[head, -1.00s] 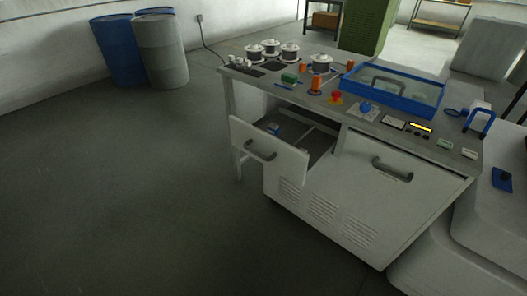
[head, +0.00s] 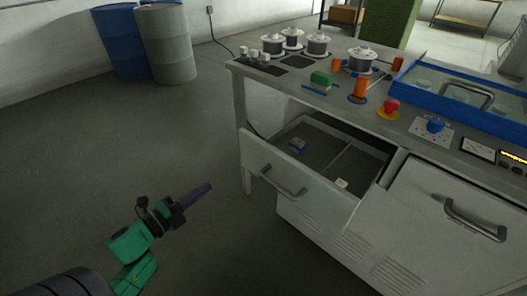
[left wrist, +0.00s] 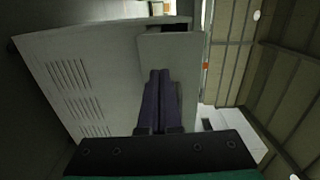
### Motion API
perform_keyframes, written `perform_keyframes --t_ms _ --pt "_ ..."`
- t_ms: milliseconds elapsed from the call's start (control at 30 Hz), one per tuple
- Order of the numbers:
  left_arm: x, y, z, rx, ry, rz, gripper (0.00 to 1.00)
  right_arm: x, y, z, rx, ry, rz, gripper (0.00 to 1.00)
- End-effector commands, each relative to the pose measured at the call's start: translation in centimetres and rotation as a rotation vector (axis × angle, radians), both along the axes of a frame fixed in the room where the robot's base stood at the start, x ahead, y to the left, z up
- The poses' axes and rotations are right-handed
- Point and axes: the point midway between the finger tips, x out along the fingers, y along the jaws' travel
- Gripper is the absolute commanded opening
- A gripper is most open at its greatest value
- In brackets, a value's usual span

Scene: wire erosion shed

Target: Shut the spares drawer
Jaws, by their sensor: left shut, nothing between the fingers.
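The spares drawer (head: 314,184) stands pulled out of the grey workbench in the head view, its front panel facing lower left with a curved grey handle (head: 284,185). Inside it are a divider, a small blue item (head: 297,147) and a small white item (head: 341,183). My left gripper (head: 207,187) is shut and empty, in front of and left of the drawer front, apart from it. In the left wrist view its closed fingers (left wrist: 160,97) point toward a pale panel (left wrist: 170,55) that appears to be the drawer front. My right gripper is not in view.
The bench top holds several lidded pots (head: 317,43), orange cylinders, a red button (head: 391,106) and a blue-framed case (head: 460,95). A closed cabinet door (head: 450,225) is right of the drawer. Drums (head: 165,45) stand at the back left. The floor left of the bench is clear.

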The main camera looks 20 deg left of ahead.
Motion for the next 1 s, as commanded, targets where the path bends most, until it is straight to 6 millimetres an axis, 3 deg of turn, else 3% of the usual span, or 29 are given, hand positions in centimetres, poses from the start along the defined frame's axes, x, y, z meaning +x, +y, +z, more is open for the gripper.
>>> perform_keyframes --t_ms 167,367,700,1000 --pt "1.2 -1.0 1.0 0.021 -0.028 -0.024 0.0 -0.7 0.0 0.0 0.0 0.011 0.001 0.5" --pt "5.1 -2.5 1.0 0.018 -0.027 -0.022 0.0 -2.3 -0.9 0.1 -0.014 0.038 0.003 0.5" --pt "11.5 -5.0 0.9 0.016 -0.023 -0.019 0.0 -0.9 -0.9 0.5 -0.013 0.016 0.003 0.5" --pt "13.0 -5.7 0.7 0.015 -0.02 -0.019 0.0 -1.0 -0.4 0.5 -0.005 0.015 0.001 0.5"
